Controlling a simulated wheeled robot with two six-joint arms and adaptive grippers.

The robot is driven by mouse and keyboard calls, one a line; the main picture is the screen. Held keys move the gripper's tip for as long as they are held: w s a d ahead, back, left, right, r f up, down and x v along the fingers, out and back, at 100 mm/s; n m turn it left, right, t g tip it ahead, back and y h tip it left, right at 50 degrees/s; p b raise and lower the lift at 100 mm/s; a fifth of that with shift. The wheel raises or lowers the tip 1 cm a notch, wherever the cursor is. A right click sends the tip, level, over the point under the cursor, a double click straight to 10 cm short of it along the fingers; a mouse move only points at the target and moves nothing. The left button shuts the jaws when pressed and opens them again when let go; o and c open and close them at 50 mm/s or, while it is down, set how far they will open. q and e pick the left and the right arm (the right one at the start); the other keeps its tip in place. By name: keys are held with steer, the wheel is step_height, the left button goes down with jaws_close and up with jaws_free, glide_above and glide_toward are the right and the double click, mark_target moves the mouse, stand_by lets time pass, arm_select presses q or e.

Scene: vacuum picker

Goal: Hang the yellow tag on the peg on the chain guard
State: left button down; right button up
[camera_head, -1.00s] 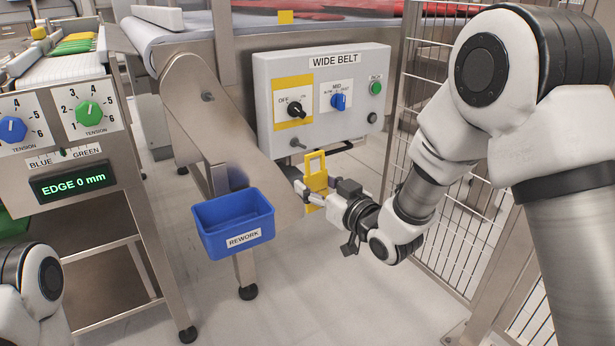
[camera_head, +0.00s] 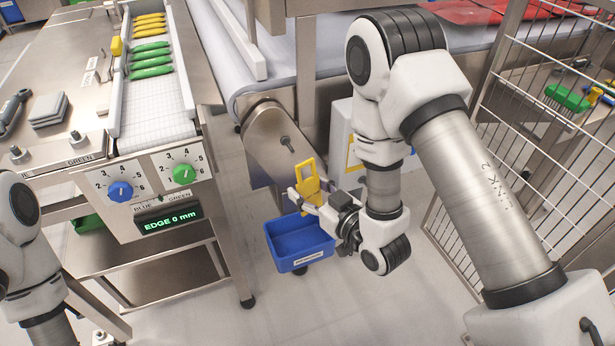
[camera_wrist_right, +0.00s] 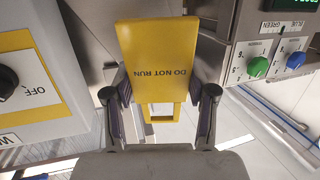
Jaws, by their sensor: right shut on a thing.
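The yellow tag (camera_head: 309,178) is upright in my right gripper (camera_head: 307,198), with its open loop at the top. The right wrist view shows the tag's face (camera_wrist_right: 158,50), reading "DO NOT RUN" upside down, between the fingers of the gripper (camera_wrist_right: 160,100). The peg (camera_head: 287,143) sticks out of the steel chain guard (camera_head: 262,122). In the head view the tag appears below and right of the peg, apart from it; the depth gap is unclear. The tag covers part of the guard.
A wire fence (camera_head: 460,210) stands right, a tension panel (camera_head: 152,182) left.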

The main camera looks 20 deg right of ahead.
mark_target(284, 159)
steer(key=shift+w+f, duration=0.15)
steer(key=shift+w, duration=1)
steer(key=shift+w+a+f, duration=0.1)
steer(key=shift+w+f, duration=0.05)
steer(key=shift+w, duration=1.35)
steer(key=shift+w+a+f, duration=0.1)
steer(key=shift+w+f, duration=0.05)
steer(key=shift+w, duration=1.35)
steer(key=shift+w+f+b, duration=0.4)
steer(key=shift+w+f, duration=0.1)
steer(key=shift+w, duration=0.3)
steer(key=o, duration=1.1)
